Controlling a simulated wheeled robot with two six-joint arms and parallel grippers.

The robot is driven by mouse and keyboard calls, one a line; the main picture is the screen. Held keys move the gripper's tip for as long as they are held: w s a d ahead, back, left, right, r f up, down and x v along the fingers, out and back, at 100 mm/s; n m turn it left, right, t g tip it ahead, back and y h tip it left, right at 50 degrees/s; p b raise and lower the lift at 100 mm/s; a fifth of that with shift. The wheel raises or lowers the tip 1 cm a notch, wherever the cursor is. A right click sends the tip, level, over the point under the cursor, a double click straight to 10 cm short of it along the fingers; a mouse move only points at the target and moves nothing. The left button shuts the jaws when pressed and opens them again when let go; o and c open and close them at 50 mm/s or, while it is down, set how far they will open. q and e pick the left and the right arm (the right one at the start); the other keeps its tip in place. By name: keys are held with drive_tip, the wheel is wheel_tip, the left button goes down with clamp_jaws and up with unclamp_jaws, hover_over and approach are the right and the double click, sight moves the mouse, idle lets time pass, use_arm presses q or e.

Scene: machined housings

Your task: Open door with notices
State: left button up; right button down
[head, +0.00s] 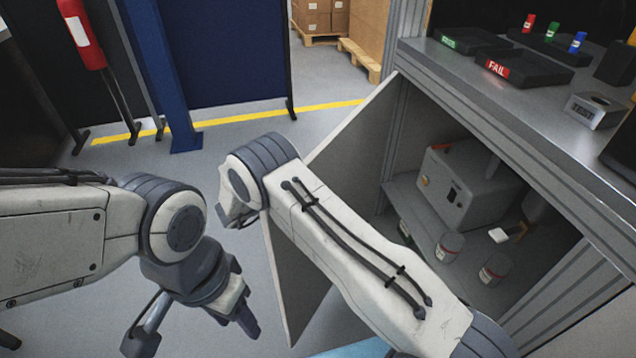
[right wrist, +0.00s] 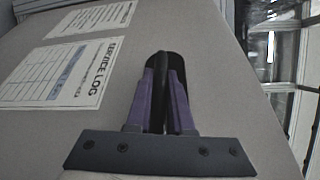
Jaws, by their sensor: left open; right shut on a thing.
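The door (head: 350,150) is a flat grey panel that stands swung out from the cabinet under the bench. In the head view its notices do not show. In the right wrist view the door face (right wrist: 200,30) carries a SERVICE LOG sheet (right wrist: 75,70) and a second notice (right wrist: 95,20). My right gripper (right wrist: 164,85) is shut on a dark handle (right wrist: 176,68) on that face. My left gripper (head: 195,335) is open and empty, low and left of the door.
Inside the cabinet are a grey machine (head: 465,190) and bottles (head: 448,246) on a shelf. The bench top (head: 470,75) above holds trays, including a FAIL tray (head: 525,70). A blue post (head: 165,80) stands at the left. Grey floor (head: 235,150) left of the door is clear.

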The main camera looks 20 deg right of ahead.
drive_tip(key=shift+w, duration=0.15)
drive_tip(key=c, duration=0.8)
unclamp_jaws()
drive_tip(key=shift+d, duration=0.1)
drive_tip(key=f+b+v, duration=0.1)
drive_tip(key=v, duration=0.9)
drive_tip(key=shift+a+r, duration=0.4)
drive_tip(key=shift+r, duration=0.1)
